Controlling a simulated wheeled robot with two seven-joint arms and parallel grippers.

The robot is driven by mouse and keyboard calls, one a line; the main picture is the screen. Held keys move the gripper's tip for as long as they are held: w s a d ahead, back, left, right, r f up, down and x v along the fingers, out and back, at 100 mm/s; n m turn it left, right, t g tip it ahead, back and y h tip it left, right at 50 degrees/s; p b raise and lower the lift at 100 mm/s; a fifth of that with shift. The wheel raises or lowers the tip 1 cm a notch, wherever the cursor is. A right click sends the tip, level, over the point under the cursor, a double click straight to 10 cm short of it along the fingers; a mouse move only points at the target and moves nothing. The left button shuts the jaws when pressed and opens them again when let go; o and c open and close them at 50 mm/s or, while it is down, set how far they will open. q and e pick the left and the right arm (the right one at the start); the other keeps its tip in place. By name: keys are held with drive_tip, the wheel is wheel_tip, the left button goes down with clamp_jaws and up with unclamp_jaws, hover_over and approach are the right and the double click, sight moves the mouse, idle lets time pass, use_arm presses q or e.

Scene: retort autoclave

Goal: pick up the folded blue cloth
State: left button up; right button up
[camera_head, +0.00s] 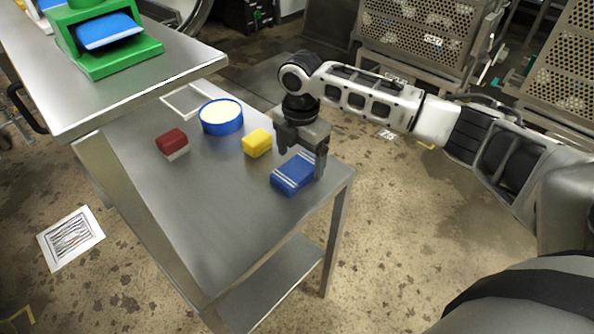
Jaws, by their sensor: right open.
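The folded blue cloth (291,177) has white stripes and lies flat near the right edge of the grey metal table (225,215). My right gripper (301,164) points down over the cloth. Its jaws are open, with one finger near the cloth's right end and the other above its far left side. I cannot tell whether the fingers touch the cloth. The gripper hides part of the cloth's far side. My left gripper is not in view.
A yellow block (257,143), a blue round tub with pale contents (221,118), a red and white block (172,142) and a white frame (186,101) are on the table. A higher metal surface (150,85) bears a green holder (120,62). The table's front is clear.

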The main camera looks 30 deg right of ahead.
sight(300, 166)
drive_tip(key=shift+f, duration=1.5)
drive_tip(key=c, duration=1.1)
drive_tip(key=shift+o, duration=0.2)
drive_tip(key=shift+r, duration=0.1)
drive_tip(key=shift+r, duration=0.55)
drive_tip(key=w+a+r+b, duration=0.2)
drive_tip(key=w+a+r, duration=0.8)
drive_tip(key=r, duration=0.1)
drive_tip(key=shift+r, duration=0.4)
drive_tip(key=shift+o, duration=0.3)
drive_tip(key=shift+s, duration=0.1)
